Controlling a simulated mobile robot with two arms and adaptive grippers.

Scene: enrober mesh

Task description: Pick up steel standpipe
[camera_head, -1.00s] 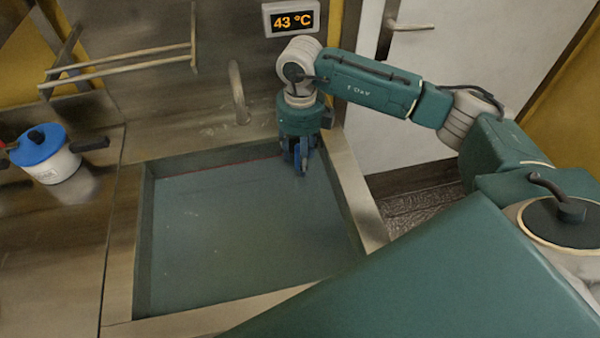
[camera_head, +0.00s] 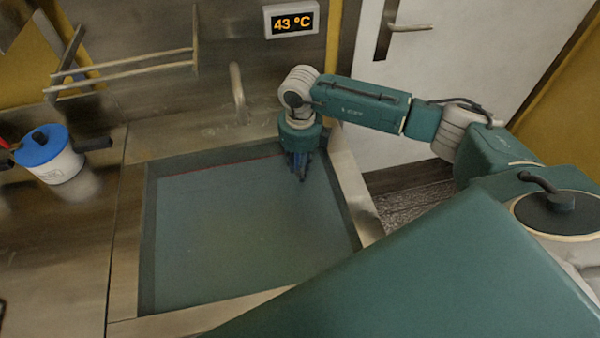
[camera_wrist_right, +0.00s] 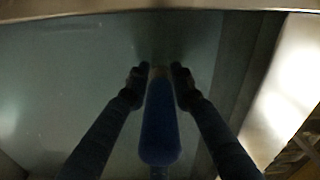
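My right gripper (camera_head: 301,172) points down into the far right corner of the sink (camera_head: 125,240), its fingertips low at the murky water. No bare steel standpipe is plainly visible; the water is dark and cloudy. My left gripper is out of view.
A curved spout (camera_head: 237,85) stands behind the sink. A temperature display (camera_head: 291,19) reading 43 °C and a rail rack (camera_head: 125,68) are on the back wall. A white pot with a blue lid (camera_head: 45,150) stands on the left counter. The sink's middle is open.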

